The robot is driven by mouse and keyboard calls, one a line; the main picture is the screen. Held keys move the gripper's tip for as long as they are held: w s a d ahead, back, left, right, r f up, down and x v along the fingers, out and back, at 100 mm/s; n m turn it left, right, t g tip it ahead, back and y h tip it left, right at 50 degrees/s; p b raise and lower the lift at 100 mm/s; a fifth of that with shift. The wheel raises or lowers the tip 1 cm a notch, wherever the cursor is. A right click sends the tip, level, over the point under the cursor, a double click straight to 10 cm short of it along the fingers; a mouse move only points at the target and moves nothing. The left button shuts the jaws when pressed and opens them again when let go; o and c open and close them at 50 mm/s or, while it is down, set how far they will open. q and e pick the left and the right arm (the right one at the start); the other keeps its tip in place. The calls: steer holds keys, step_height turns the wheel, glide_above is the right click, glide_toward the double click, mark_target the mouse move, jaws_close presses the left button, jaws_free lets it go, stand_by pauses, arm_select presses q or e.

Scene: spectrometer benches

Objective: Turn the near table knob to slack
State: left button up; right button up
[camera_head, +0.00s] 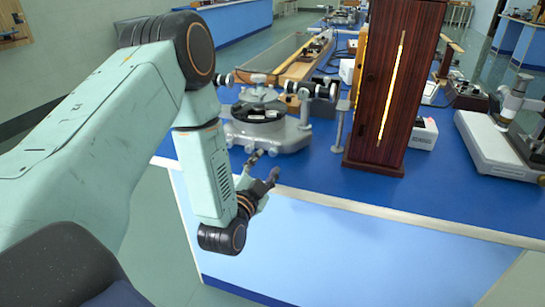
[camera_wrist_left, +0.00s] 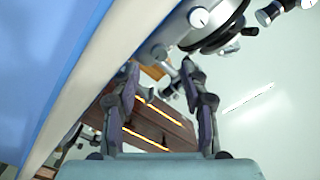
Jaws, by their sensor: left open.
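The spectrometer (camera_head: 285,136) stands near the front edge of the blue bench, with a grey round base and a dark round table (camera_head: 258,111) on top. It also shows from below in the left wrist view (camera_wrist_left: 225,30), tilted at the top. Small pale knobs show on it there, one round knob (camera_wrist_left: 199,18) facing the camera. I cannot tell which is the near table knob. My left gripper (camera_head: 265,166) is open and empty, just in front of the base at the bench edge. Its two fingers (camera_wrist_left: 160,66) are spread below the spectrometer and appear apart from it. My right gripper is not in view.
A tall dark wooden housing with a glowing slit (camera_head: 395,90) stands right of the spectrometer. A white box (camera_head: 423,134) is behind it and a white-based instrument (camera_head: 500,145) is at the far right. The blue bench top (camera_head: 330,178) is clear along its front edge.

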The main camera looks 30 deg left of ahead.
mark_target(273, 153)
arm_select(q)
steer(key=x, duration=0.4)
steer(key=shift+w+a+f+b, duration=0.1)
steer(key=shift+w+b, duration=0.05)
steer(key=shift+b, duration=0.2)
steer(key=shift+w, duration=0.55)
steer(key=shift+w+a, duration=0.15)
steer(key=c, duration=0.3)
jaws_close()
